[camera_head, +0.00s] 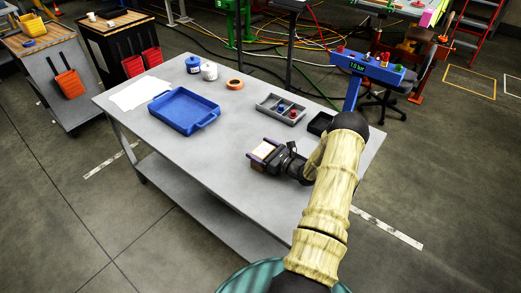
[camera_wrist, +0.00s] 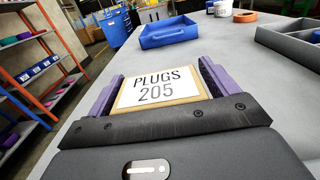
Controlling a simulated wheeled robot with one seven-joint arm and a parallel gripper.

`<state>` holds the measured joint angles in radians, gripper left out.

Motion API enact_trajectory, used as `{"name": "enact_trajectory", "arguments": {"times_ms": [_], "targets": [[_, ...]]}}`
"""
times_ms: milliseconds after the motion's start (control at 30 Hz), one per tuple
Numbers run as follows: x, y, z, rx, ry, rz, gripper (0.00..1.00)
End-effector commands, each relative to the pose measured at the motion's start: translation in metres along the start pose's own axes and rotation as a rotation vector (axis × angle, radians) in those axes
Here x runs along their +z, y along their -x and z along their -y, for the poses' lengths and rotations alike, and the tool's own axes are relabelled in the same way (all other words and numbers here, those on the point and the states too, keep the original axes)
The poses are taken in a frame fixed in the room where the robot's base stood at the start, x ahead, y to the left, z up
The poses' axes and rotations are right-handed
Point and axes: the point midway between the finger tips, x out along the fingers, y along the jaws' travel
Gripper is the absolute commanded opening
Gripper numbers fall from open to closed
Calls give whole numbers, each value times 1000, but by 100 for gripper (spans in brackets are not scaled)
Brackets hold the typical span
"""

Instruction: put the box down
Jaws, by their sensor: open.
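The box (camera_wrist: 158,88) is a small brown carton with a white label reading "PLUGS 205". In the wrist view it lies between the two purple fingers of my gripper (camera_wrist: 158,84). The fingers are open, with a narrow gap showing at the sides of the box. In the head view my gripper (camera_head: 264,151) is low over the near right part of the grey table (camera_head: 190,155), with the pale top of the box (camera_head: 265,149) between its fingers. The box's underside is hidden, so I cannot see its contact with the table.
A blue tray (camera_head: 184,109) stands on the table's left half, with white paper (camera_head: 138,93) beside it. A blue-lidded jar (camera_head: 193,64), a white pot (camera_head: 209,71), orange tape (camera_head: 235,84) and a grey divided tray (camera_head: 282,108) sit farther back. The table's front middle is clear.

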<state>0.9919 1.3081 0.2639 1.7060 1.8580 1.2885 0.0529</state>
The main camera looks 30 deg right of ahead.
Motion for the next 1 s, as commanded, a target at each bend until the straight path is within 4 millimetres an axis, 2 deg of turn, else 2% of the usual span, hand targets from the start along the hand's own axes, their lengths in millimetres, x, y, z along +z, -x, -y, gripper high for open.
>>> {"name": "enact_trajectory", "arguments": {"times_ms": [400,600,733,1000], "targets": [[-3,79,1,-6,-1,0,86],[-2,109,1,-4,-1,-2,86],[-2,115,0,-2,-2,-1,86],[-1,116,0,-2,-1,-1,86]]}}
